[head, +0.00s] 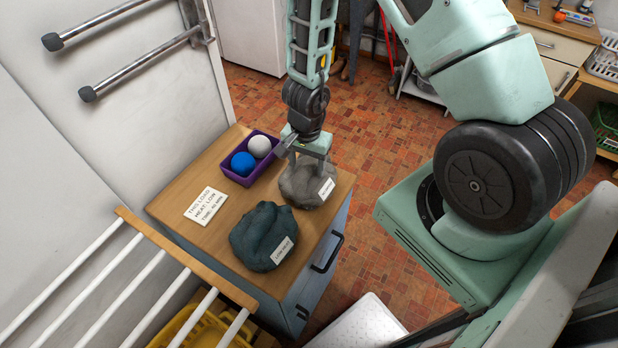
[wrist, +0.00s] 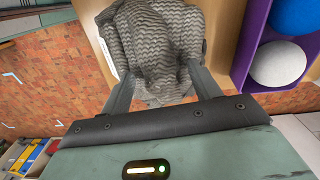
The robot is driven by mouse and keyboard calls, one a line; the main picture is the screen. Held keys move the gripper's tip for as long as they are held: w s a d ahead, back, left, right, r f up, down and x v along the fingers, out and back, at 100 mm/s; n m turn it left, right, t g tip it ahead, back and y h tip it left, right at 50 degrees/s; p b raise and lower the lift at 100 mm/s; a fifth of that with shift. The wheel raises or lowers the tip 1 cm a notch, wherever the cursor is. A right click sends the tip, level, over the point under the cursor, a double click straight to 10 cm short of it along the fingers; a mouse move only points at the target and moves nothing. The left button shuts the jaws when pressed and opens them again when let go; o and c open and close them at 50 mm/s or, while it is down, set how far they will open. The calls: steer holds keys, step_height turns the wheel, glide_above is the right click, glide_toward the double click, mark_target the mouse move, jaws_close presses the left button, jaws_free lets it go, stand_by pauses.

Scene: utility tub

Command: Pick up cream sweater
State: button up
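A grey-beige knitted bundle (head: 302,188) with a white label lies on the wooden cabinet top, at its far right corner. It looks more grey than cream, and I cannot read its label. It also shows in the wrist view (wrist: 160,40), with a zigzag knit and a raised fold. My gripper (head: 308,158) points down over this bundle. In the wrist view its two fingers (wrist: 161,76) are spread wide, one on each side of the raised fold. The fingertips are partly hidden against the cloth. A dark green-grey bundle (head: 258,232) with a label lies nearer on the same top.
A purple tray (head: 240,180) with a blue ball (head: 243,164) and a white ball (head: 259,146) stands beside the grey-beige bundle. A printed card (head: 206,205) lies on the cabinet top (head: 172,200). A white-barred rack (head: 120,283) is at the near left.

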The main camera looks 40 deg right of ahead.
jaws_close()
step_height(320, 180, up, 10)
steer(key=p, duration=0.7)
steer(key=shift+p, duration=0.4)
